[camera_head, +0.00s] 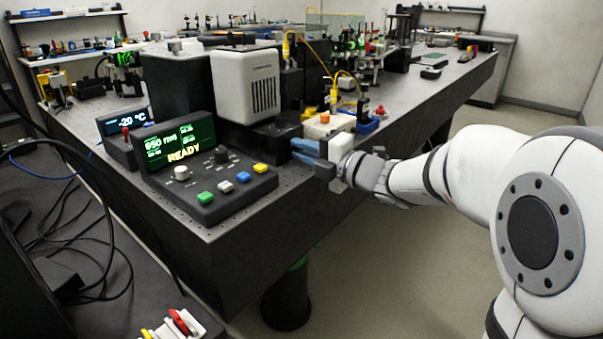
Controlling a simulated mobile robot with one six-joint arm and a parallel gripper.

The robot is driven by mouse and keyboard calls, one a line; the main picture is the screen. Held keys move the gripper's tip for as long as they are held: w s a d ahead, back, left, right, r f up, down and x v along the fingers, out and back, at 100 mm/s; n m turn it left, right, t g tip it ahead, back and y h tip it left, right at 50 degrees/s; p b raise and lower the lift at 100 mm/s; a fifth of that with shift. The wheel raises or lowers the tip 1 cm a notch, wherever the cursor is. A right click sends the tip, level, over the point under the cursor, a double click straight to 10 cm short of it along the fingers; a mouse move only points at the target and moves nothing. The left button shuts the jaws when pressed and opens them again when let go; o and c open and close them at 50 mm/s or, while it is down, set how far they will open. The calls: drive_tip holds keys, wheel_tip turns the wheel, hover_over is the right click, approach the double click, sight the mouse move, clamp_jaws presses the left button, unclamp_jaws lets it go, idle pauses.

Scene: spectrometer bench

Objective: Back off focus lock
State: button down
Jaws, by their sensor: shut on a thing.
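My gripper (307,152) reaches in from the right to the near right edge of the optical bench. Its blue-grey fingers point left, beside a dark block (278,134) below a white detector housing (246,84). It is shut on a small part there, seemingly the focus lock, which the fingers hide. A white unit (338,121) with an orange button (325,117) sits just behind the gripper. I cannot tell how far the lock is turned.
A control console (205,165) with a green READY screen and coloured buttons stands left of my gripper on the bench (215,232). A -20 °C display (122,120) stands behind it. Optics and yellow cables crowd the bench behind. The floor (385,270) in front is clear.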

drive_tip(key=n+b, duration=0.2)
drive_tip(key=b, duration=0.2)
drive_tip(key=f+n+b, duration=0.1)
drive_tip(key=n+b, duration=0.2)
drive_tip(key=shift+b, duration=0.4)
drive_tip(key=n+b, duration=0.4)
drive_tip(key=shift+r+n+b, duration=0.25)
drive_tip(key=shift+n+b, duration=0.05)
drive_tip(key=shift+b, duration=0.05)
drive_tip(key=c, duration=1.4)
unclamp_jaws()
drive_tip(key=shift+r, duration=0.15)
drive_tip(key=p+v, duration=0.2)
drive_tip(key=v, duration=0.6)
drive_tip(key=shift+w, duration=0.1)
